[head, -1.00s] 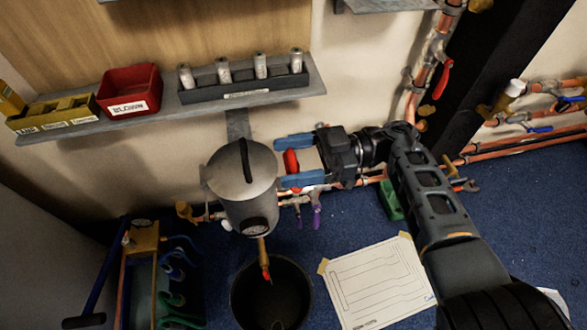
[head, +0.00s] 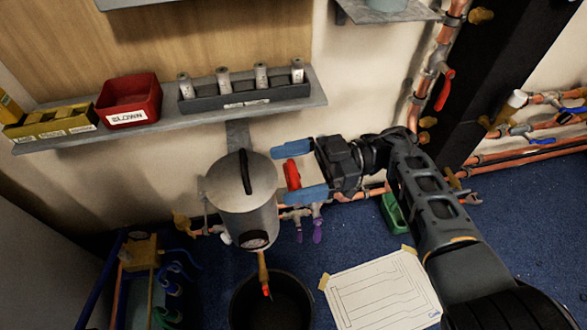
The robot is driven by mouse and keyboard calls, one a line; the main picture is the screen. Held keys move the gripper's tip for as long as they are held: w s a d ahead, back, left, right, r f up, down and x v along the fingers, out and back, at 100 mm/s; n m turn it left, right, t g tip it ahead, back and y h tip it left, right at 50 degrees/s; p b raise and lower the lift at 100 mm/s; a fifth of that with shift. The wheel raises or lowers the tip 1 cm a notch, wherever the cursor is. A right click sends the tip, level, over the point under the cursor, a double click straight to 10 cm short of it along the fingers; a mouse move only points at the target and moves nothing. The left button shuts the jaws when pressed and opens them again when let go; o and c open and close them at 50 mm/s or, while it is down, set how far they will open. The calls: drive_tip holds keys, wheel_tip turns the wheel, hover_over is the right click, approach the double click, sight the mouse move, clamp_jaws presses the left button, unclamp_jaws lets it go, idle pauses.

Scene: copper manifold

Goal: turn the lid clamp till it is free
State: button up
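A grey metal pot (head: 243,199) with a lid and a dark handle hangs on the wall bracket below the shelf. A red clamp lever (head: 292,174) shows at the right side of the pot, near the lid's rim. My gripper (head: 297,172) is open, with one blue finger above the red lever and one below it. The lever lies between the fingers, with visible gaps to both. Where the lever joins the pot is too small to make out.
A black bucket (head: 270,300) stands on the floor under the pot's outlet. The shelf (head: 160,125) above holds a red bin (head: 129,101) and a rack of several bottles. A taped paper sheet (head: 383,292) lies on the floor. Copper pipes run along the wall at right.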

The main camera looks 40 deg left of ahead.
drive_tip(key=shift+w, duration=0.1)
drive_tip(key=b+v, duration=0.3)
drive_tip(key=v, duration=0.4)
drive_tip(key=shift+w+d+b, duration=0.25)
drive_tip(key=shift+b, duration=0.05)
idle(0.3)
